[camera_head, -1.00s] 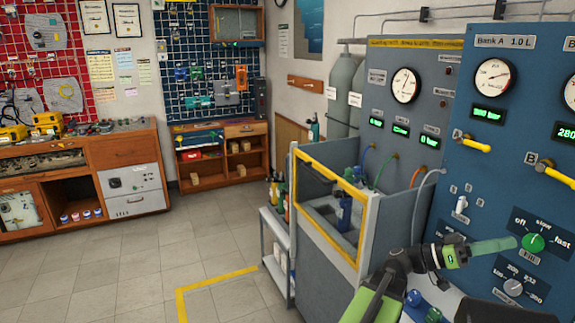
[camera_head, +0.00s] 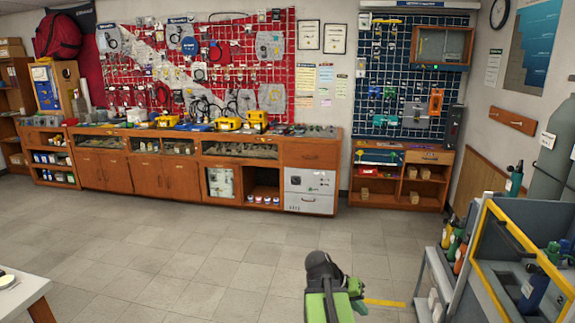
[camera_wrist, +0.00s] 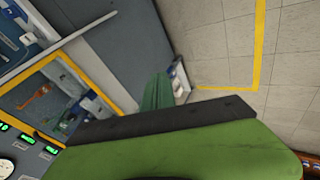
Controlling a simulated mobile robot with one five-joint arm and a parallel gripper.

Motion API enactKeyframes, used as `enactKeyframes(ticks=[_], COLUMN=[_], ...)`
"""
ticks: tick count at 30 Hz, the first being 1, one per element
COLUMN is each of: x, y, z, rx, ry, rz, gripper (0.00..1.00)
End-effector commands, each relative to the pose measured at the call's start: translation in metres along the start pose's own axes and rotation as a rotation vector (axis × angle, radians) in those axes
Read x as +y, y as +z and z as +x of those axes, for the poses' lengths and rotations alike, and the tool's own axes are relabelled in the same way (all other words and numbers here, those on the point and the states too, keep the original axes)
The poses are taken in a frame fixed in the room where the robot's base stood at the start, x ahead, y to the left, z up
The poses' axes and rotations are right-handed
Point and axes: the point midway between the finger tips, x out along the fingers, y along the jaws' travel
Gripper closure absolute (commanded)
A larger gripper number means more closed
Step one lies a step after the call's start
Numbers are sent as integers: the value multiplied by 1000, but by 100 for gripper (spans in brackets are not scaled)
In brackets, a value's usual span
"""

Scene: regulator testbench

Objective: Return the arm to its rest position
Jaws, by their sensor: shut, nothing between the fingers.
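My arm (camera_head: 322,285), green and black, shows at the bottom middle of the head view, above the open floor. My gripper is partly hidden there behind the dark arm joint; a small green part shows at its right. In the wrist view my gripper (camera_wrist: 157,92) shows as narrow green fingers, shut and empty. The fingers touch nothing that I can see. A large green and black part of my own arm fills the bottom of the wrist view.
The yellow-framed test tank (camera_head: 515,235) stands at the right, beside a small rack of bottles (camera_head: 452,245). It also shows at the left in the wrist view (camera_wrist: 85,75). A wooden workbench (camera_head: 160,175) lines the back wall. A white table corner (camera_head: 22,292) is at lower left. Grey floor (camera_head: 200,260) is clear.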

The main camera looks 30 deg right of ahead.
Motion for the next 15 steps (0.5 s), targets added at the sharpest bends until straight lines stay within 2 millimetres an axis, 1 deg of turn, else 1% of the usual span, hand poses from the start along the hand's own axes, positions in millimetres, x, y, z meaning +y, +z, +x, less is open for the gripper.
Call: enactKeyframes(ticks=[1, 2, 3, 5, 6, 8, 9, 11, 12, 15], x=[-37, -59, -87, -128, -153, -189, -210, -236, -251, -275], y=[9, 16, 27, 47, 63, 89, 108, 135, 153, 188], z=[-25, -38, -56, -84, -103, -132, -151, -177, -192, -221], rx=[7, 8, 8, 9, 10, 10, 10, 11, 10, 7], ry=[-67, -110, -167, -249, -302, -381, -431, -498, -538, -612], rz=[-81, -131, -199, -302, -372, -480, -549, -645, -703, -812], gripper=[100, 100, 100, 100, 100, 100, 100, 100, 100, 100])
